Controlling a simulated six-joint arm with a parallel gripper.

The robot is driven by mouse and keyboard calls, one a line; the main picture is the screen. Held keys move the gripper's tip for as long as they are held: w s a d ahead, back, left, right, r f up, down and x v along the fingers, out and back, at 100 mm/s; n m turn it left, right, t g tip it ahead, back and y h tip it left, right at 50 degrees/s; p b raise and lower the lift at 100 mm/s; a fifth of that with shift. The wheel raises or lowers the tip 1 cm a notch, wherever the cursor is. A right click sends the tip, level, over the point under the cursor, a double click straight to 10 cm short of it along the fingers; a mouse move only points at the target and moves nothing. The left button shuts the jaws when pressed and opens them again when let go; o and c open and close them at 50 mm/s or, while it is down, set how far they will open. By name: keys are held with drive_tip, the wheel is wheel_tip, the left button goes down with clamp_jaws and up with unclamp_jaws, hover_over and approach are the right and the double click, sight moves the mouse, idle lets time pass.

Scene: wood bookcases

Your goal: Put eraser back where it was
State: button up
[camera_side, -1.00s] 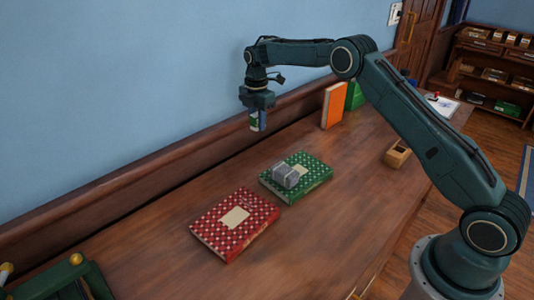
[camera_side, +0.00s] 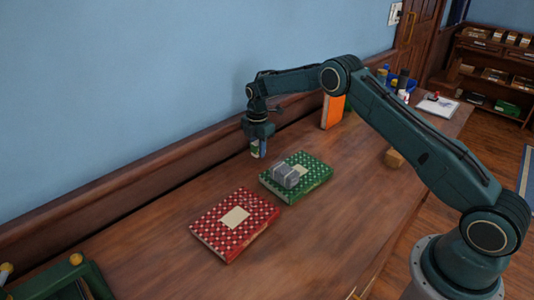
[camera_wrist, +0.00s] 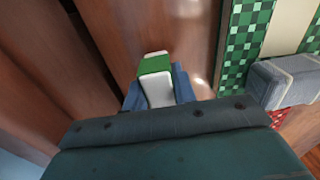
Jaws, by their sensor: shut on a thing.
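My gripper (camera_side: 258,149) is shut on the eraser (camera_wrist: 156,78), a white block with a green band. In the wrist view the eraser sits between the blue fingers, its green-banded end pointing away from my wrist. In the side view the eraser is small and mostly hidden by the fingers, low near the back of the desk (camera_side: 150,245). It is behind and left of the green dotted book (camera_side: 312,178); I cannot tell whether it touches the desk. A grey block (camera_side: 285,174) lies on the green book and also shows in the wrist view (camera_wrist: 285,82).
A red dotted book (camera_side: 220,238) lies in front of the green one. An orange book (camera_side: 332,110) stands upright by the wall ledge. A small wooden box (camera_side: 394,158) and a clipboard (camera_side: 437,106) are to the right. The desk's front left is mostly clear.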

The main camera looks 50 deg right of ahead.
drive_tip(key=shift+f, duration=1.3)
drive_tip(key=shift+f, duration=0.1)
drive_tip(key=o, duration=0.9)
drive_tip(key=shift+o, duration=0.2)
wheel_tip(320, 180, up, 12)
drive_tip(key=shift+r, duration=0.1)
